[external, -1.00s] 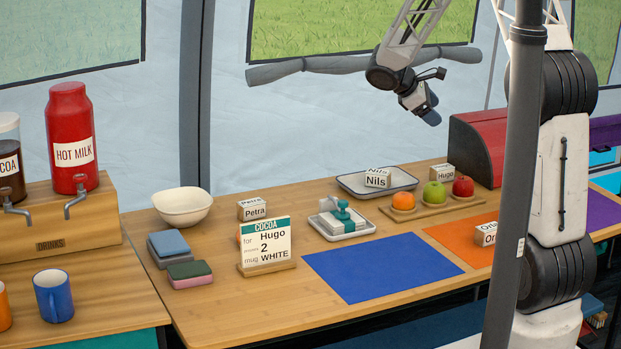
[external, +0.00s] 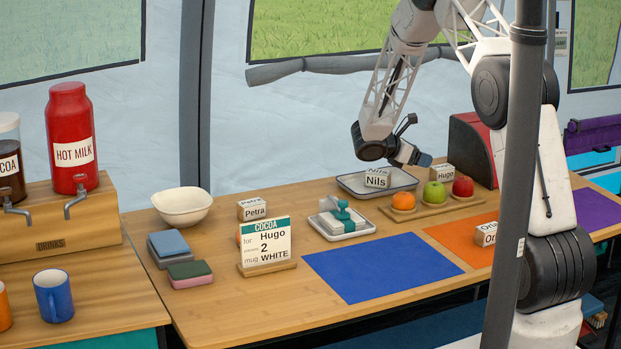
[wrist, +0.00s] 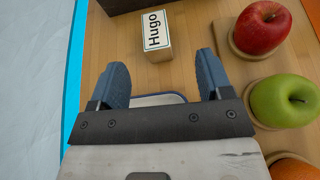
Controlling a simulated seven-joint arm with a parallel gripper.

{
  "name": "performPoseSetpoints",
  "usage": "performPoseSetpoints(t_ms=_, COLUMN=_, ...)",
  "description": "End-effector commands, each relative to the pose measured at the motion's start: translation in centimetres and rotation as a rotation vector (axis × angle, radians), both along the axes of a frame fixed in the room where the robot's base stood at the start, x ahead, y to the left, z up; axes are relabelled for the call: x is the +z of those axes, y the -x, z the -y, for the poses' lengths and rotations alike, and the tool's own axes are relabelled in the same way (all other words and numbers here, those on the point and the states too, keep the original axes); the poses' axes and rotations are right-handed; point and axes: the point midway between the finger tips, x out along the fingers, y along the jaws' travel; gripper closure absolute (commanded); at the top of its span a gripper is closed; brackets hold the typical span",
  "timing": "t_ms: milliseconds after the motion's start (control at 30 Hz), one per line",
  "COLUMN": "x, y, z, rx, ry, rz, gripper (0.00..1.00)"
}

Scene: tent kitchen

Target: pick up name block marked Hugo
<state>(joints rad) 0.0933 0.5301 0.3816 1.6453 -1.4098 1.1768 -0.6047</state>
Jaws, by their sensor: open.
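The name block marked Hugo (external: 443,172) stands on the wooden counter behind the fruit, near the red box. In the wrist view the Hugo block (wrist: 157,36) lies ahead of the fingers, its name on a white face. My gripper (external: 425,160) is low over the back of the counter, just left of the block. In the wrist view my gripper (wrist: 163,75) is open with two blue fingers apart and nothing between them. The block is a little beyond the fingertips, roughly in line with the gap.
A red apple (wrist: 263,28) and a green apple (wrist: 284,100) sit close to the right of my fingers in the wrist view. The tray (external: 352,185) with the Nils block (external: 377,180) is at the left. The red box (external: 474,150) stands behind the Hugo block.

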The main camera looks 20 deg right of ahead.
Motion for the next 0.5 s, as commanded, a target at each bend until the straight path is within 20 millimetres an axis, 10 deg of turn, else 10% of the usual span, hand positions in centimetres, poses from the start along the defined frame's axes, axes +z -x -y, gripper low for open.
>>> performPoseSetpoints(t_ms=500, x=-1.7, y=-0.9, z=0.4, rx=0.03, ry=0.022, rz=-0.029, gripper=0.28)
